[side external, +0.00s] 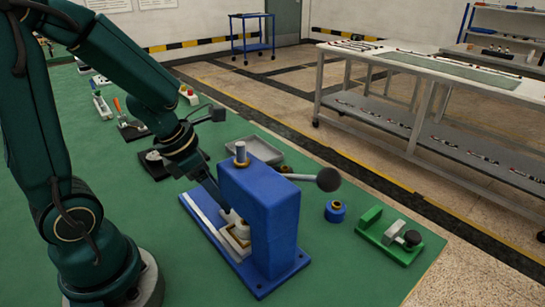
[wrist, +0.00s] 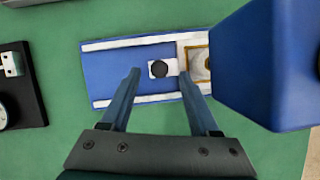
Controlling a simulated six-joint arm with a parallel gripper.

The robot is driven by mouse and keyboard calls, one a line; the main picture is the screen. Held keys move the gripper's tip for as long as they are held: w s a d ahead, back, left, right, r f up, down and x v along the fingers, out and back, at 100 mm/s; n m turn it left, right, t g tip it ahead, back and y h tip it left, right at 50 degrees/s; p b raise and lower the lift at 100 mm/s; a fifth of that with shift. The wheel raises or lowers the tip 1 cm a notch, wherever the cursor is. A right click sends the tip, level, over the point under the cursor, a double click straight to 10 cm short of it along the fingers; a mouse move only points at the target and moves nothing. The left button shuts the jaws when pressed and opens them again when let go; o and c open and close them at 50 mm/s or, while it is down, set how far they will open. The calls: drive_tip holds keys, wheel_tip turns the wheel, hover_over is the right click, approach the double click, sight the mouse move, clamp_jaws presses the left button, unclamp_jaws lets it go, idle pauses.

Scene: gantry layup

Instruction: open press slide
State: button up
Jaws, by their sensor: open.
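The blue press (side external: 262,205) stands on a blue base plate with white rails (side external: 205,222). Its slide (side external: 237,237) has a pale block with a tan, framed pocket, partly under the press body. In the wrist view the slide (wrist: 195,62) reaches under the blue press body (wrist: 270,65), which hides its right part. A black round knob (wrist: 158,69) on a small white plate sits at the slide's left end. My gripper (wrist: 159,74) is open, its fingertips to either side of the knob in the picture. I cannot tell whether they touch it. In the side view my gripper (side external: 222,203) is low beside the press body.
The press lever (side external: 328,179) sticks out right with a dark ball. A grey tray (side external: 255,151) lies behind the press. A blue round part (side external: 335,211) and a green fixture (side external: 388,235) stand to its right. Green table (side external: 340,275) is clear in front.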

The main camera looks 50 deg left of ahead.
drive_tip(key=shift+x, duration=0.85)
clamp_jaws()
idle(1.0)
